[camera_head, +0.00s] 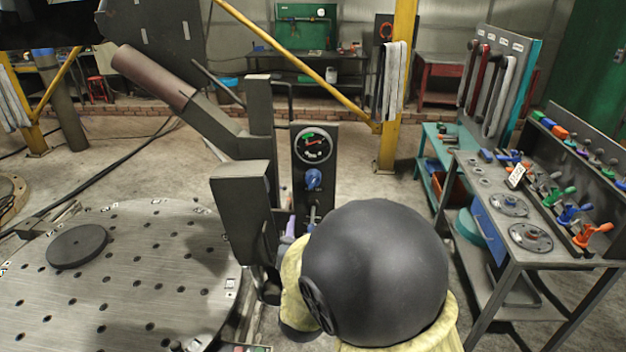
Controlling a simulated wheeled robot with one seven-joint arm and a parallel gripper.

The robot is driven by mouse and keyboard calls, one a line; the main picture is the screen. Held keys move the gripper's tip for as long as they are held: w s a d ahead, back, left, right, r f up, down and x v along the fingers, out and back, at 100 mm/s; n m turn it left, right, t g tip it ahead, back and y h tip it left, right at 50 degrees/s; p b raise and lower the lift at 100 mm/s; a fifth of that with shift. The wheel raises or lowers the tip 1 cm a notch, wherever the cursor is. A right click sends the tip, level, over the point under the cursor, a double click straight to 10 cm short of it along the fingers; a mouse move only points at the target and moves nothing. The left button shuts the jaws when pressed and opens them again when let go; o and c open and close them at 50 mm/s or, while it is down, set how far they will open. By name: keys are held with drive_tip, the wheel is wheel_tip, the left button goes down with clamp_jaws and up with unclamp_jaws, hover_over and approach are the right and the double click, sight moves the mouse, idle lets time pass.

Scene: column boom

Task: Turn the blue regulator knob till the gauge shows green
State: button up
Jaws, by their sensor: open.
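The blue regulator knob (313,180) sits on a dark upright panel in the middle of the view, below the round gauge. The gauge (314,146) has a dark face with a green part at its upper left and some red lower down. Its needle is too small to read surely. My gripper (302,219) shows only in part, low in front of the panel and below the knob, apart from it. It is open, and nothing shows between its fingers. My dark round arm joint and pale yellow sleeve hide much of the gripper and the panel's lower end.
A dark upright post (241,210) stands just left of the panel. A round drilled metal table (130,290) fills the lower left. A workbench (490,235) with clamps and coloured tools stands at the right. A yellow column (398,110) rises behind. Concrete floor is open between panel and bench.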

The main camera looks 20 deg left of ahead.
sight(313, 184)
drive_tip(key=p+x, duration=0.8)
drive_tip(key=x, duration=0.9)
drive_tip(key=shift+w+f, duration=0.1)
drive_tip(key=shift+w, duration=0.05)
drive_tip(key=shift+a, duration=0.1)
drive_tip(key=shift+c, duration=0.2)
drive_tip(key=c, duration=1)
